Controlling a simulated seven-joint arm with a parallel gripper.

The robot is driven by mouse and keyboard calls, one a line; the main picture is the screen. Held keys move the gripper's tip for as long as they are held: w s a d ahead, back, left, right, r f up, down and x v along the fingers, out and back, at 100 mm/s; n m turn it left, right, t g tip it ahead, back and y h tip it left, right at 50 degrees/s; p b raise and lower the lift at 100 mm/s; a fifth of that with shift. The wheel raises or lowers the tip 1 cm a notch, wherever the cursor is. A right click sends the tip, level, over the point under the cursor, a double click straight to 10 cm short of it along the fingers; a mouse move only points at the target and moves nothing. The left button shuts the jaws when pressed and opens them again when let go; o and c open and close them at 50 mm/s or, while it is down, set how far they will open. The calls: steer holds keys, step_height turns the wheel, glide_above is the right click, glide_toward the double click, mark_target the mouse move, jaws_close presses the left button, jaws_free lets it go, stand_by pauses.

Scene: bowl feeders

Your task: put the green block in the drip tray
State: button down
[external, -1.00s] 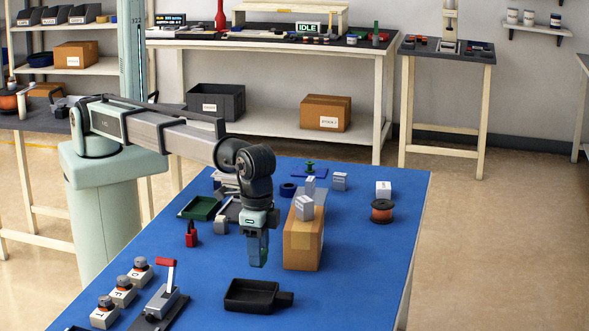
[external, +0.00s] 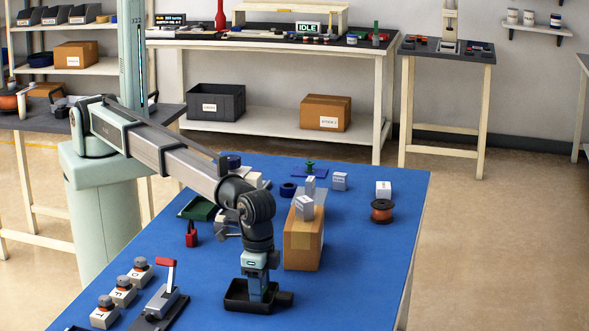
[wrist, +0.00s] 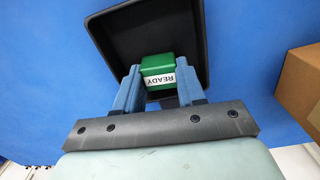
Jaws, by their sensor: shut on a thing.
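The black drip tray (external: 238,304) sits on the blue table in front of the cardboard box, with a short spout on its right. My gripper (external: 261,297) reaches down into the tray. In the wrist view, my gripper (wrist: 158,84) is shut on the green block (wrist: 152,65), which has a white label reading READY. The block is over or inside the drip tray (wrist: 120,37); I cannot tell if it touches the floor of the tray. In the external view the block is hidden by the fingers and tray.
A cardboard box (external: 302,245) with a small white block on top stands just behind the tray, to the right. A red-handled lever (external: 165,290) and several button boxes (external: 123,290) stand to the left. The table right of the tray is clear.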

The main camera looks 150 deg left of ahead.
steer(key=shift+f, duration=0.1)
steer(key=c, duration=0.7)
jaws_free()
steer(key=shift+o, duration=0.2)
step_height(320, 180, up, 12)
